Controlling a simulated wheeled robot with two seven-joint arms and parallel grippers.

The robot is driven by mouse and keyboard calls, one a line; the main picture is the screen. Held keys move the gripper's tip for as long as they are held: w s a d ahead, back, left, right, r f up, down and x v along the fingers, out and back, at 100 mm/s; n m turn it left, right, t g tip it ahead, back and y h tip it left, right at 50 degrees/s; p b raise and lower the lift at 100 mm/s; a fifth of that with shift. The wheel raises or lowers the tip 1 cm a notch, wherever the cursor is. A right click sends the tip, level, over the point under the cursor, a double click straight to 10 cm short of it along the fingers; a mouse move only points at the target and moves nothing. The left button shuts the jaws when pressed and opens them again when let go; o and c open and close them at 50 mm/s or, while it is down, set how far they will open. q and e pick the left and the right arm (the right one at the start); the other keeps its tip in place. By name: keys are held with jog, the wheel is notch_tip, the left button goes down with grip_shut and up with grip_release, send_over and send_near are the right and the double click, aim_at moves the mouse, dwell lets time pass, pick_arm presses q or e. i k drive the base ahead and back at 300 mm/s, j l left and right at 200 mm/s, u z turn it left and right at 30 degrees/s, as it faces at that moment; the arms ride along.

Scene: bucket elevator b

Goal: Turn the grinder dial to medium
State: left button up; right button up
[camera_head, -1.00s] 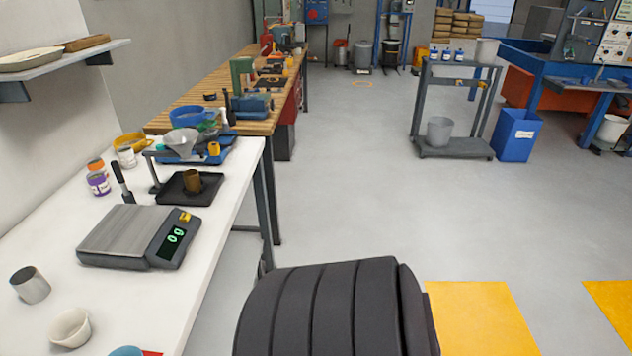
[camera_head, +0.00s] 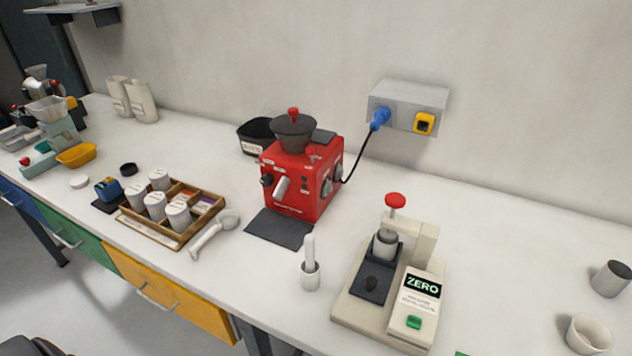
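The red grinder (camera_head: 303,180) stands on the white bench against the wall, with a dark hopper (camera_head: 293,132) and a red knob on top. Its front has a pale spout (camera_head: 281,188) and a black knob (camera_head: 267,180) at the left. Round dark dials (camera_head: 327,188) show on its right side. I cannot tell which of these is the grind dial, and markings are too small to read. Neither of my grippers is in view.
A dark mat (camera_head: 279,229) lies before the grinder. A blue-plugged cable runs to the grey wall box (camera_head: 408,102). A wooden tray (camera_head: 150,228) of white jars is at left, a beige ZERO device (camera_head: 414,318) at right.

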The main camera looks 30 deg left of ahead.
aim_at(266, 180)
jog(key=u, duration=1.35)
jog(key=j, duration=0.1)
